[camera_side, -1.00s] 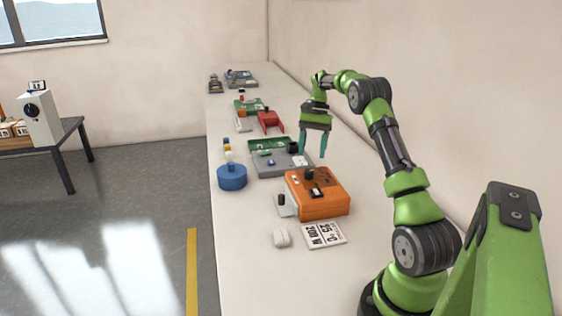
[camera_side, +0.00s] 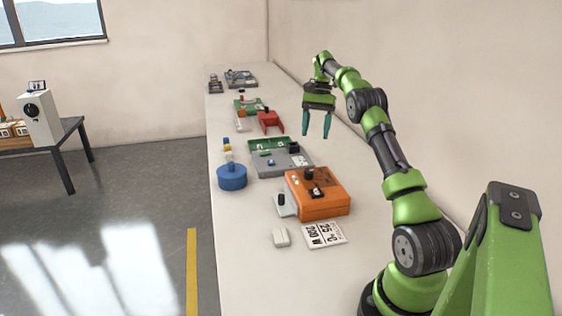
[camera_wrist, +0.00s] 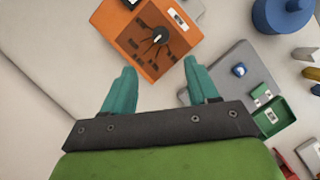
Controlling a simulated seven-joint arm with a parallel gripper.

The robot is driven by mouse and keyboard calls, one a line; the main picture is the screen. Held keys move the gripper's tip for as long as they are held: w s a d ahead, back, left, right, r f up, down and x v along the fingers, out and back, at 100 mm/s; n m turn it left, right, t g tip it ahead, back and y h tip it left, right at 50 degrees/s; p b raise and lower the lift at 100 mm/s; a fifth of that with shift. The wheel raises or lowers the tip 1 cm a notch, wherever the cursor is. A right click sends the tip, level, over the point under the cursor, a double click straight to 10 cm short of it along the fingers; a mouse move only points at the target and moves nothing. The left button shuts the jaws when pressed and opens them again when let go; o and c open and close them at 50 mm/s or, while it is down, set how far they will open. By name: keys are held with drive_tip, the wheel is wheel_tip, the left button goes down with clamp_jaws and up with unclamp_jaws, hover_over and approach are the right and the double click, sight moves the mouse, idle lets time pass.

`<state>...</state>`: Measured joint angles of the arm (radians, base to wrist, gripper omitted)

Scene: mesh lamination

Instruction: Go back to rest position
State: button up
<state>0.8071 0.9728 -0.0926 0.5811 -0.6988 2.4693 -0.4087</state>
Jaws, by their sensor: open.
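My gripper (camera_side: 316,124) is open and empty, with its teal fingers apart and pointing down above the white bench. In the side view it is in the air beyond the orange box, above and to the right of the grey tray. In the wrist view my gripper (camera_wrist: 160,92) shows two spread teal fingers with nothing between them. The orange box (camera_wrist: 126,22) lies beyond the fingertips in that view.
On the bench (camera_side: 245,277) are the orange box (camera_side: 335,206), grey tray (camera_side: 262,164), blue round container (camera_side: 232,178), red piece (camera_side: 270,120), white block (camera_side: 281,238) and printed card (camera_side: 325,234). The wall stands to the right. The bench's near-left area is clear.

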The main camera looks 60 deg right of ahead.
drive_tip(key=s+a+r+n+t+h, duration=0.1)
drive_tip(key=a+r+n+t+h, duration=0.15)
drive_tip(key=a, duration=0.75)
drive_tip(key=s+a+r+n+t+h, duration=0.15)
drive_tip(key=a+n, duration=0.25)
drive_tip(key=a, duration=0.6)
drive_tip(key=s+a+r+n+t+y, duration=0.1)
drive_tip(key=s+a+n+t, duration=0.1)
drive_tip(key=s+a, duration=0.3)
drive_tip(key=s+a+r+n+t, duration=0.1)
drive_tip(key=s+a, duration=0.5)
drive_tip(key=a, duration=0.8)
drive_tip(key=shift+s+a+n+t+y, duration=0.2)
drive_tip(key=shift+n+t+y, duration=0.25)
drive_tip(key=shift+n, duration=0.7)
